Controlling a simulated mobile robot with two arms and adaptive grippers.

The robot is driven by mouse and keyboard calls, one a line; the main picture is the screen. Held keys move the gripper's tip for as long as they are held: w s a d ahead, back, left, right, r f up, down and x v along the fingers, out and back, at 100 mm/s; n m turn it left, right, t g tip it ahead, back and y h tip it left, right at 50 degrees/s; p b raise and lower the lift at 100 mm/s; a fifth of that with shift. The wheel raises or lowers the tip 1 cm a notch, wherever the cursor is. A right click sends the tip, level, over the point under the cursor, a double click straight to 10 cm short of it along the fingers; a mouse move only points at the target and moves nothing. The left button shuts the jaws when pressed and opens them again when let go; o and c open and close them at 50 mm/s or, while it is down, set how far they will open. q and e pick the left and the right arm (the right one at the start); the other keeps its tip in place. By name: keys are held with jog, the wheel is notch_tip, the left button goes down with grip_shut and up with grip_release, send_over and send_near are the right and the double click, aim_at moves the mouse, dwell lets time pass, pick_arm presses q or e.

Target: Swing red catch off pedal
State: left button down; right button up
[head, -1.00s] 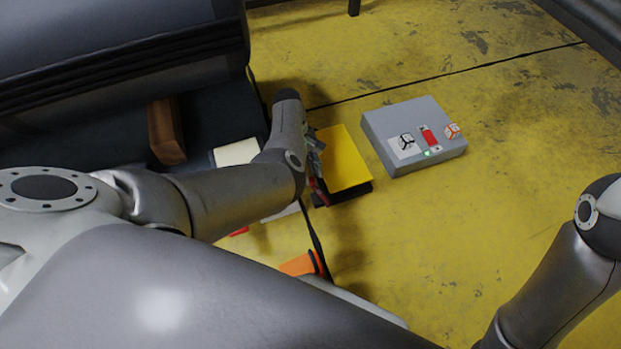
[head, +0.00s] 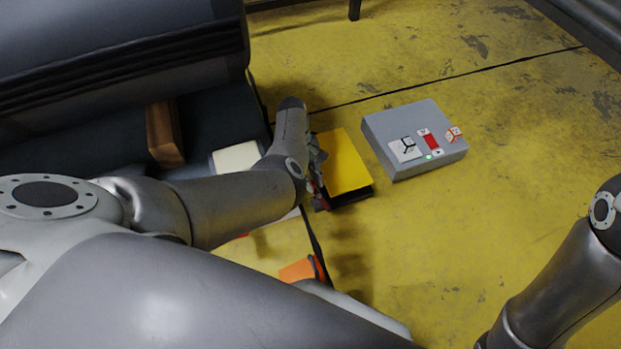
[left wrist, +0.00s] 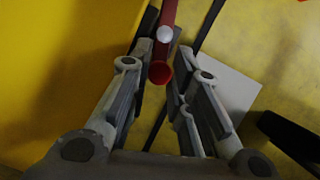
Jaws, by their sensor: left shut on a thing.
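The yellow pedal (head: 346,163) with a black base sits on the floor in the middle of the head view. The red catch (left wrist: 160,73) shows in the left wrist view as a red bar with a white round pin and a round red end. My left gripper (head: 317,168) is at the pedal's left side. In the left wrist view its fingers (left wrist: 163,84) are shut on the catch. In the head view my gripper hides most of the catch. My right arm shows at the right edge, but its gripper is out of view.
A grey box (head: 405,122) with a red switch and small labels stands right of the pedal. An orange object (head: 298,270) lies nearer, partly behind my arm. A brown block (head: 163,135) and a cream object (head: 237,157) lie left. The yellow floor at right is clear.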

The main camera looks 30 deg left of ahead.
pick_arm(q)
jog(key=shift+w+d+m, duration=0.1)
jog(key=shift+w+m, duration=0.1)
jog(key=shift+m, duration=0.3)
jog(key=c, duration=1.6)
grip_release()
jog(key=v, duration=1.2)
jog(key=shift+w+d, duration=0.1)
jog(key=shift+d, duration=0.05)
jog(key=shift+r, duration=0.1)
